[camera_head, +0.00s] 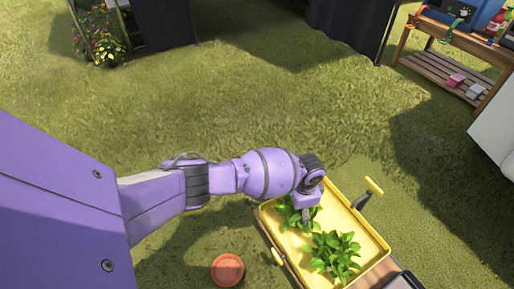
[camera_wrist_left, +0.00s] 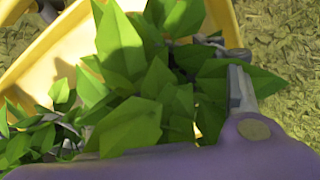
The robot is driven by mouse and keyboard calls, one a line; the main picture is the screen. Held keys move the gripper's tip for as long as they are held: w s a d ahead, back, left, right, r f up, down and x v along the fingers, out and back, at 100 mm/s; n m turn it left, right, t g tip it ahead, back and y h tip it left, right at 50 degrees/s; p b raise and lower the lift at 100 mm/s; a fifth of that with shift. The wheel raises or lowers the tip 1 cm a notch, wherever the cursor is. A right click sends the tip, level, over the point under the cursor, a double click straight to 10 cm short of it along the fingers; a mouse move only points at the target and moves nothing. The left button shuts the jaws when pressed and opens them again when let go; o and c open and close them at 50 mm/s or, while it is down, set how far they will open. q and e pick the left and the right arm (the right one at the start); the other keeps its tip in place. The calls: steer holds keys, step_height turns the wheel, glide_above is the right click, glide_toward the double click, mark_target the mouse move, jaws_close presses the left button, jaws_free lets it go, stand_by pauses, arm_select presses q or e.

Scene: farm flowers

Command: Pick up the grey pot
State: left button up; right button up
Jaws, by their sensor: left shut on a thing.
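My left gripper (camera_head: 306,216) reaches down into the yellow tray and is shut at a leafy green plant (camera_head: 287,211). In the left wrist view this plant's leaves (camera_wrist_left: 135,125) fill the middle, and a grey finger (camera_wrist_left: 241,90) stands against their right side. Small grey parts show under the leaves, but the grey pot is mostly hidden by them. A second leafy plant (camera_head: 334,252) is in the tray, nearer the front; its pot is hidden too. My right gripper is not in view.
The yellow tray (camera_head: 368,229) has raised rims and handles. A terracotta pot (camera_head: 227,269) is on the grass left of it. A wooden shelf table (camera_head: 447,73) stands far right, and flowers (camera_head: 103,45) grow far left. Open grass lies between.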

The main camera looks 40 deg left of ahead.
arm_select(q)
steer(key=shift+w+r, duration=0.15)
steer(key=shift+r, duration=0.1)
